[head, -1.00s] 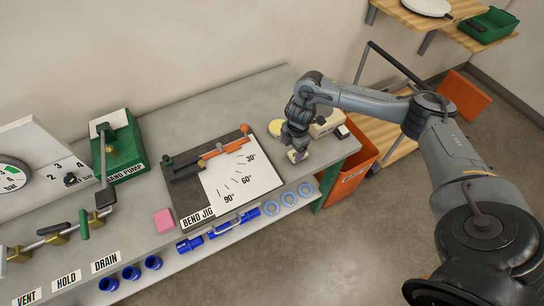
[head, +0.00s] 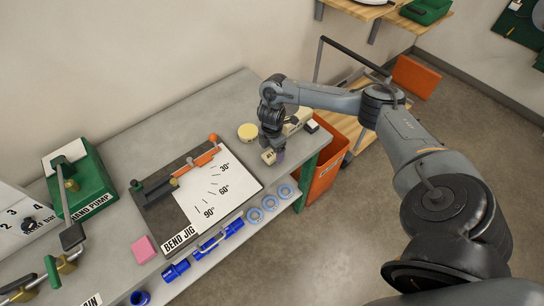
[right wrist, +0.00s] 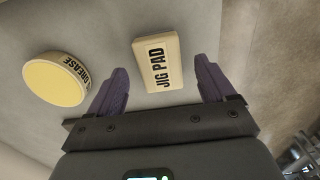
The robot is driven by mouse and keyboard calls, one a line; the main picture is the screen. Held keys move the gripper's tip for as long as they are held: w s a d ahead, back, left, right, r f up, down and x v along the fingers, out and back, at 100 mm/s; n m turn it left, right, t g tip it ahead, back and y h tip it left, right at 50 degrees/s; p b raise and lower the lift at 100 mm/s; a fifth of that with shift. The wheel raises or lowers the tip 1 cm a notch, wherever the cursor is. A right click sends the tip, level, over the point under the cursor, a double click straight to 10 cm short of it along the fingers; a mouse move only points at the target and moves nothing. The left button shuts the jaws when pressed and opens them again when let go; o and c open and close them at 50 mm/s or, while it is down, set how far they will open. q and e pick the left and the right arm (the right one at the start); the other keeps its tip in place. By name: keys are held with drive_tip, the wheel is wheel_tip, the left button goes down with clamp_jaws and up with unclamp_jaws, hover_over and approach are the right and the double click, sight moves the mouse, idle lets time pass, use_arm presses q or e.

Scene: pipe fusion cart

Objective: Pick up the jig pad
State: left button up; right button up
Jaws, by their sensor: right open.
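The jig pad (right wrist: 157,62) is a small cream block with a black label, lying on the grey bench in the right wrist view. In the head view the cream jig pad (head: 268,157) shows at the bench's right part, partly hidden by my gripper. My right gripper (head: 273,155) points down over it. In the right wrist view my right gripper (right wrist: 158,82) is open, with purple fingers to either side of the pad's near end and gaps on both sides. My left gripper is out of view.
A yellow-topped grease tin (right wrist: 55,79) stands left of the pad; it also shows in the head view (head: 248,131). The bend jig (head: 196,185) lies to the left. An orange bin (head: 323,165) stands beyond the bench's right edge.

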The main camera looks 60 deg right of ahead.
drive_tip(key=shift+f, duration=1.4)
drive_tip(key=c, duration=1.1)
drive_tip(key=shift+o, duration=0.2)
drive_tip(key=shift+r, duration=0.75)
wheel_tip(320, 180, up, 3)
drive_tip(key=shift+f, duration=0.2)
drive_tip(key=s+d+r, duration=0.7)
drive_tip(key=s, duration=0.2)
drive_tip(key=shift+s+b, duration=0.2)
drive_tip(key=shift+b, duration=0.1)
